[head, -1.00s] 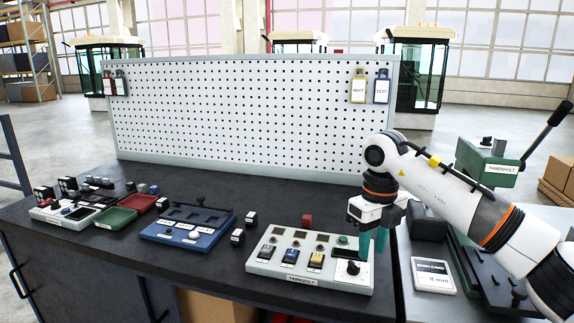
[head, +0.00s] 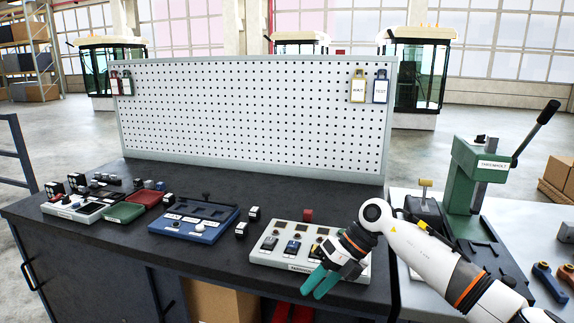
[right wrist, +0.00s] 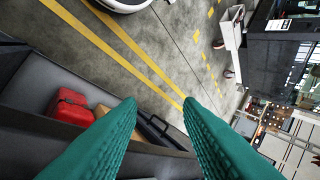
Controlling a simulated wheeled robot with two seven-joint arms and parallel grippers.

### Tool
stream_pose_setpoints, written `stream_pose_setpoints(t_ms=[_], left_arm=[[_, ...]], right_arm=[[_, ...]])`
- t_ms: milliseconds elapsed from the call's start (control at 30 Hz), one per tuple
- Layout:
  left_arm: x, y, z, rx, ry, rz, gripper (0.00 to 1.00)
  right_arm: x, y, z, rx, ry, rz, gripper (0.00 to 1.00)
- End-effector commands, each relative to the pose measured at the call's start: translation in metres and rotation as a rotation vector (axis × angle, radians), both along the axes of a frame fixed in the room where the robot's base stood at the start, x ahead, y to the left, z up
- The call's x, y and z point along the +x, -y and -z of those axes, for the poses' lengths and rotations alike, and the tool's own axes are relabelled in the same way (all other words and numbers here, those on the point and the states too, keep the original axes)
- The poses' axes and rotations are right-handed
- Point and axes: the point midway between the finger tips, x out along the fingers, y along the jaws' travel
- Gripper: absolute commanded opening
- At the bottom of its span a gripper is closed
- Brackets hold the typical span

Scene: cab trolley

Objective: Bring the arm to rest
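My right arm comes in from the right in the head view. Its gripper (head: 320,283) has teal fingers and hangs in front of the white switch panel (head: 270,255), over the bench's front edge. In the right wrist view the two teal fingers (right wrist: 160,110) stand wide apart with nothing between them, so the gripper is open and empty. The arm and gripper hide the right part of the panel. My left arm is not in view.
A blue tray (head: 183,236), a green tray (head: 122,213) and small switch parts lie left on the dark bench (head: 330,188). A pegboard (head: 250,115) stands behind. A green press (head: 465,175) stands at right. In the right wrist view a red object (right wrist: 70,107) sits below.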

Motion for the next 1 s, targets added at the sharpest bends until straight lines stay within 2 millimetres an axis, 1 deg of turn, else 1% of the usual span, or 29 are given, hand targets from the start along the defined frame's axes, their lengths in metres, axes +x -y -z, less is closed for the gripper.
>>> stream_pose_setpoints(t_ms=[33, 133, 167, 200, 267, 300, 367, 400, 467, 500, 533, 567, 600, 667, 700, 767, 800, 867, 900, 967, 1000], left_arm=[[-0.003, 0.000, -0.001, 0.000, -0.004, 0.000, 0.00], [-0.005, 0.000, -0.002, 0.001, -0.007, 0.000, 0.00], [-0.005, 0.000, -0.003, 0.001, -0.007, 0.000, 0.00], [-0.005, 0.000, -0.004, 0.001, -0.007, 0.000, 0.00], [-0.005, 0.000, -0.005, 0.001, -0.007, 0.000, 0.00], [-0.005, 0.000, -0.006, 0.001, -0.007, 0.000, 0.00], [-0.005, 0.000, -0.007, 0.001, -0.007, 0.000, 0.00], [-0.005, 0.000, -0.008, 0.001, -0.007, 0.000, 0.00], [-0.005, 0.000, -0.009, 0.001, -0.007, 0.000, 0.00], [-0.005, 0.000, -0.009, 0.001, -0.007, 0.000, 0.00], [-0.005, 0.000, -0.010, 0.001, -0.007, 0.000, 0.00], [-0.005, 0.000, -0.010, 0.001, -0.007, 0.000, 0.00], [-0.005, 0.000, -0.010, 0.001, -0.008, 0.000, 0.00], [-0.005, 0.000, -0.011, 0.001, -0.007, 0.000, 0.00], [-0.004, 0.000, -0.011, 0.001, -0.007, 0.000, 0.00], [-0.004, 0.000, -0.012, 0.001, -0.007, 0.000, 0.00], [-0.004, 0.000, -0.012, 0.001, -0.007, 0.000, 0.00], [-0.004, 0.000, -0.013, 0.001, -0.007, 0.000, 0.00], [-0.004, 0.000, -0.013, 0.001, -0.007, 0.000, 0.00], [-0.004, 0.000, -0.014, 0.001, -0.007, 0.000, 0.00], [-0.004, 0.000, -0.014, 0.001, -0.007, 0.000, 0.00]], right_arm=[[-0.002, -0.013, 0.016, 0.098, -0.050, 0.037, 0.33], [0.001, -0.037, 0.042, 0.327, -0.151, 0.165, 0.33], [0.003, -0.043, 0.051, 0.405, -0.190, 0.223, 0.33], [0.007, -0.049, 0.066, 0.509, -0.243, 0.315, 0.33], [0.014, -0.050, 0.090, 0.651, -0.327, 0.476, 0.33], [0.019, -0.046, 0.110, 0.731, -0.382, 0.594, 0.33], [0.024, -0.035, 0.146, 0.832, -0.467, 0.791, 0.33], [0.025, -0.023, 0.175, 0.883, -0.523, 0.932, 0.33], [0.022, -0.006, 0.214, 0.930, -0.590, 1.119, 0.33], [0.016, 0.007, 0.241, 0.948, -0.630, 1.238, 0.33], [0.011, 0.016, 0.261, 0.955, -0.660, 1.323, 0.33], [0.004, 0.026, 0.281, 0.957, -0.687, 1.406, 0.33], [-0.008, 0.038, 0.307, 0.954, -0.722, 1.512, 0.33], [-0.028, 0.055, 0.345, 0.938, -0.768, 1.666, 0.33], [-0.044, 0.066, 0.369, 0.923, -0.798, 1.762, 0.33], [-0.071, 0.082, 0.403, 0.888, -0.838, 1.904, 0.33], [-0.090, 0.092, 0.425, 0.859, -0.865, 1.993, 0.33], [-0.122, 0.105, 0.455, 0.810, -0.901, 2.124, 0.33], [-0.145, 0.114, 0.474, 0.772, -0.923, 2.209, 0.33], [-0.181, 0.126, 0.501, 0.710, -0.954, 2.329, 0.33], [-0.207, 0.132, 0.517, 0.663, -0.976, 2.408, 0.33]])
